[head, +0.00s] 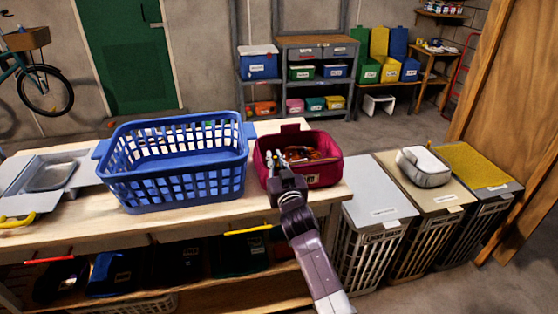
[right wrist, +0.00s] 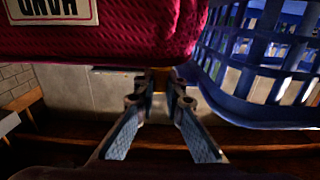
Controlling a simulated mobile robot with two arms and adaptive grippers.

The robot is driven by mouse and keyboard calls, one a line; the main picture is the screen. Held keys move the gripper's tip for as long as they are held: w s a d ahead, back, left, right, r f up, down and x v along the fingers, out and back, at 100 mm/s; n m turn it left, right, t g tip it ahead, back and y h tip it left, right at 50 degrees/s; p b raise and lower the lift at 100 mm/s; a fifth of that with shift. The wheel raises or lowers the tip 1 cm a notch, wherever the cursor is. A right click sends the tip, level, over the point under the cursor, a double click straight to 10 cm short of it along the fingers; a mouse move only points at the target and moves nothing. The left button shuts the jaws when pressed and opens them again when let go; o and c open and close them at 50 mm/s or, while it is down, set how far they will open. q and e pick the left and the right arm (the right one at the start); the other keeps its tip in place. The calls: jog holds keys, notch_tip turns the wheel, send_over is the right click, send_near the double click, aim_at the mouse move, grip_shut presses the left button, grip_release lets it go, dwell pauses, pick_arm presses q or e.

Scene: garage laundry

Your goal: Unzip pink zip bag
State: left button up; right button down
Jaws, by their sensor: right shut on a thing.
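The pink zip bag (head: 326,172) stands upright on the wooden worktable, right of the blue basket. Its top is open, with a flap raised at the back, and orange-brown contents show inside. My right gripper (head: 274,158) is at the bag's left front corner, near the rim. In the right wrist view the bag's woven side (right wrist: 110,42) fills the upper left, with a white label. There the right gripper's fingertips (right wrist: 160,84) close on a small piece just below the bag, seemingly its zip pull; its detail is too dark to tell. My left gripper is out of view.
The blue basket (head: 172,192) stands close to the bag's left; its lattice also shows in the right wrist view (right wrist: 262,75). A metal tray (head: 50,177) is at the table's left. Lidded hampers (head: 378,211) stand right of the table, one carrying a grey pouch (head: 424,168).

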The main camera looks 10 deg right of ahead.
jog(key=shift+a, duration=0.1)
jog(key=c, duration=2)
grip_release()
jog(key=shift+o, duration=0.2)
jog(key=s, duration=1.2)
